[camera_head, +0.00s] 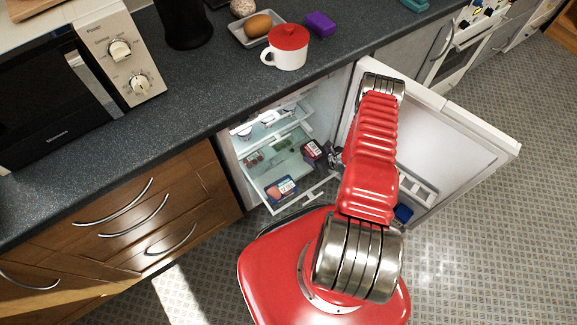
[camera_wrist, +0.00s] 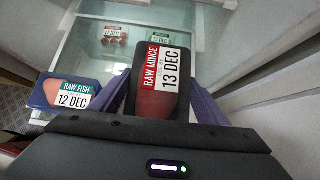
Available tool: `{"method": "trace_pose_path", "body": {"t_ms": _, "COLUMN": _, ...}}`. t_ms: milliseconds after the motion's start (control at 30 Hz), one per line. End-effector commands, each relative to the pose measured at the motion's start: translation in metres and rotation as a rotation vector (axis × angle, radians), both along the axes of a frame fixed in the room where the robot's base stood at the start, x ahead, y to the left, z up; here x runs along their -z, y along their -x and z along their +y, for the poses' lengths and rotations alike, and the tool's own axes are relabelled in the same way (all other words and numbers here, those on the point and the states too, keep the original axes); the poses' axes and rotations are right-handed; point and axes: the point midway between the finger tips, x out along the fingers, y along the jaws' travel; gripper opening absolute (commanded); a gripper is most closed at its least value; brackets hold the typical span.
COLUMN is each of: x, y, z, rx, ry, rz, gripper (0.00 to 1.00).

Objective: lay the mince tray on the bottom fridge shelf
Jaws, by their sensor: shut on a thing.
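The mince tray (camera_wrist: 152,100) is dark with a red and white "RAW MINCE 13 DEC" label. In the wrist view my gripper (camera_wrist: 160,77) is shut on it, one finger along each side. In the head view the tray (camera_head: 312,150) is at the right side of the open fridge, near the door side, with my gripper (camera_head: 335,158) just right of it, partly hidden by my red arm. The lower fridge shelf (camera_head: 262,178) is glass. A blue raw fish tray (camera_head: 281,189) lies at its front; it also shows left of the mince in the wrist view (camera_wrist: 68,93).
Smaller packs with a red label (camera_wrist: 113,32) and a green label (camera_wrist: 160,38) lie farther back. An upper shelf (camera_head: 262,128) holds some items. The fridge door (camera_head: 440,140) stands open at right. The countertop (camera_head: 215,105) overhangs the fridge.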

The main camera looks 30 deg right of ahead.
Motion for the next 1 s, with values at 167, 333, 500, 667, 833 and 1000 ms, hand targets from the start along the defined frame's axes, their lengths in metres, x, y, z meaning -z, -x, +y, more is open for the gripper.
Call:
{"method": "trace_pose_path", "body": {"t_ms": 167, "x": 0.010, "y": 0.001, "z": -0.002, "rx": 0.004, "ry": -0.001, "rz": -0.001, "gripper": 0.34}}
{"method": "trace_pose_path", "body": {"t_ms": 333, "x": 0.031, "y": 0.001, "z": -0.002, "rx": 0.004, "ry": 0.000, "rz": -0.001, "gripper": 0.34}}
{"method": "trace_pose_path", "body": {"t_ms": 500, "x": 0.051, "y": 0.001, "z": -0.002, "rx": 0.004, "ry": 0.001, "rz": -0.001, "gripper": 0.34}}
{"method": "trace_pose_path", "body": {"t_ms": 667, "x": 0.058, "y": 0.001, "z": -0.003, "rx": 0.005, "ry": 0.001, "rz": -0.001, "gripper": 0.34}}
{"method": "trace_pose_path", "body": {"t_ms": 833, "x": 0.058, "y": 0.001, "z": -0.003, "rx": 0.005, "ry": 0.001, "rz": -0.001, "gripper": 0.34}}
{"method": "trace_pose_path", "body": {"t_ms": 1000, "x": 0.060, "y": 0.001, "z": -0.003, "rx": 0.006, "ry": 0.000, "rz": -0.001, "gripper": 0.34}}
